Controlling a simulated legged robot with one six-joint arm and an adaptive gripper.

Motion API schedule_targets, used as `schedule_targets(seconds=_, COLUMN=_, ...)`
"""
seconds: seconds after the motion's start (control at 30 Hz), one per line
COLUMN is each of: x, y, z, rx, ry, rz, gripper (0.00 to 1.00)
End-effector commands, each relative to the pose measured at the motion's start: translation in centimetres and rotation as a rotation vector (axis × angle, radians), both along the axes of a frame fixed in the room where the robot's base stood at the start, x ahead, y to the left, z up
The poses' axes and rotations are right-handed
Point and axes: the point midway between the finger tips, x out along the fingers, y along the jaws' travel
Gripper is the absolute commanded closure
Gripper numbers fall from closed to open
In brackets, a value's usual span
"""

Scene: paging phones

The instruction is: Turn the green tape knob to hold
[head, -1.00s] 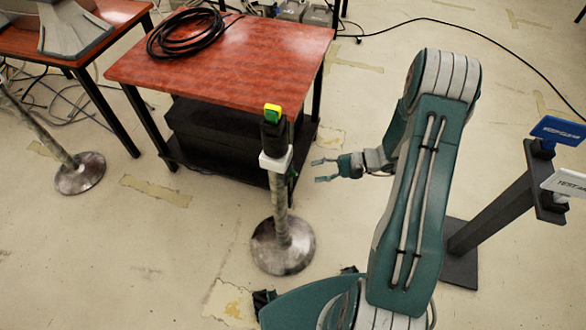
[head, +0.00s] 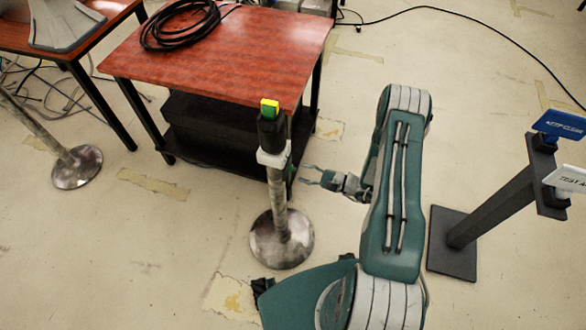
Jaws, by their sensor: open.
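A metal post (head: 277,205) on a round base stands in front of the red table. Its top carries a black device (head: 271,133) above a white collar (head: 273,155). A small yellow and green knob (head: 270,108) sits on top of the device; its setting is too small to tell. My gripper (head: 309,174) is open and empty, to the right of the post and lower in the picture than the white collar. It points left towards the post and appears apart from it.
A red table (head: 235,60) with a coiled black cable (head: 180,27) stands behind the post. At the right, a dark stand (head: 490,210) holds a blue sign (head: 560,125) and a white sign (head: 568,178). Another post base (head: 77,168) is at the left. Floor between is clear.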

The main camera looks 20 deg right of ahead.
Motion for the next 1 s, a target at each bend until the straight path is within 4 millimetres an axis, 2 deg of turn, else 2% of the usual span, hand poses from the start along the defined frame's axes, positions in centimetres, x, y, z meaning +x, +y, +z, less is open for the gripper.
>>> schedule_targets(seconds=0.1, x=1.1, y=1.9, z=0.0, rx=0.0, ry=-0.001, rz=0.005, gripper=0.49)
schedule_targets(seconds=0.3, x=2.2, y=3.4, z=0.0, rx=0.0, ry=0.0, rz=0.003, gripper=0.49)
schedule_targets(seconds=0.6, x=2.4, y=3.6, z=0.0, rx=0.0, ry=0.0, rz=0.0, gripper=0.49)
schedule_targets(seconds=0.63, x=2.4, y=3.6, z=0.0, rx=0.0, ry=0.0, rz=0.0, gripper=0.57)
schedule_targets(seconds=0.67, x=2.4, y=3.6, z=0.0, rx=0.0, ry=0.0, rz=0.0, gripper=0.71)
schedule_targets(seconds=0.7, x=2.4, y=3.6, z=0.0, rx=0.0, ry=0.0, rz=0.0, gripper=0.89)
schedule_targets(seconds=0.73, x=2.4, y=3.6, z=0.0, rx=0.0, ry=0.0, rz=0.0, gripper=1.0)
schedule_targets(seconds=1.0, x=2.4, y=3.6, z=0.0, rx=0.004, ry=0.008, rz=0.001, gripper=1.0)
